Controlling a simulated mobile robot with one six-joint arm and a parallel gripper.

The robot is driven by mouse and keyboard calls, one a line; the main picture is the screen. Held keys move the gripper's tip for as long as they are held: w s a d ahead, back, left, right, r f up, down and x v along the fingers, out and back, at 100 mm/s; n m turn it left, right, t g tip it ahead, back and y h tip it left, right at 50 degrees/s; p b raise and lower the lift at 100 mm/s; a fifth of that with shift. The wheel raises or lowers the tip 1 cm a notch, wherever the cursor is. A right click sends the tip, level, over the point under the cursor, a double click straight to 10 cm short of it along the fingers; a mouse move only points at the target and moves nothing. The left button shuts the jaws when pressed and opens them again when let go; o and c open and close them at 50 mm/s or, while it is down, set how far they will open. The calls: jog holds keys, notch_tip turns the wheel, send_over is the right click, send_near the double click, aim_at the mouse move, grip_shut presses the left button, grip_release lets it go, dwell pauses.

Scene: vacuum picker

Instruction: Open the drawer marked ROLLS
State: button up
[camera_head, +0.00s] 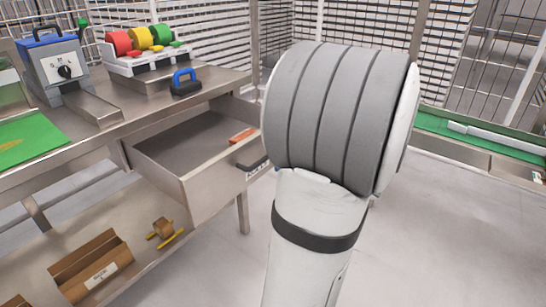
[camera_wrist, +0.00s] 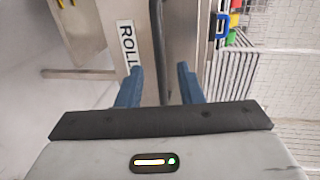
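In the head view, a metal drawer (camera_head: 215,187) under the workbench stands pulled out, with its inside showing. A small label sits near its right end, too small to read there. In the wrist view, a white label (camera_wrist: 127,43) reads "ROLL", with its end hidden by a finger. A dark bar handle (camera_wrist: 157,40) runs beside the label. My gripper (camera_wrist: 160,68) has its two blue fingers apart, one on each side of the bar in the picture, with gaps visible. Whether the bar lies in depth between the fingertips I cannot tell. In the head view my arm hides the gripper.
An orange-red item (camera_head: 242,135) lies in the drawer. The workbench (camera_head: 120,118) carries a grey machine (camera_head: 58,65), coloured rolls (camera_head: 140,40) and a blue-handled tool (camera_head: 185,82). A cardboard box (camera_head: 92,265) is on the lower shelf. Floor at the right is clear.

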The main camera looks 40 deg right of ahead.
jog(key=v, duration=0.3)
jog(key=shift+s, duration=0.4)
jog(key=shift+r, duration=0.1)
jog(key=w+a+r+n+g+y+p, duration=0.2)
jog(key=a+r+n+g+p, duration=0.3)
jog(key=a, duration=0.5)
jog(key=w+a+r+n+g+y+p, duration=0.1)
jog(key=a+r+n+g+y+p, duration=0.2)
jog(key=a+p, duration=0.65)
jog(key=s+a+r+n+g+h+p, duration=0.2)
jog(key=a+r+n+h+p, duration=0.1)
jog(key=a+r+n+p, duration=0.1)
jog(key=s+a+r+n+g+h+p, duration=0.2)
jog(key=a+r+n+h+p, duration=0.2)
jog(key=a+r+p, duration=0.3)
notch_tip(320, 180, up, 2)
jog(key=shift+s+r+g+p, duration=0.1)
jog(key=shift+s+g+p, duration=0.25)
jog(key=shift+p, duration=0.5)
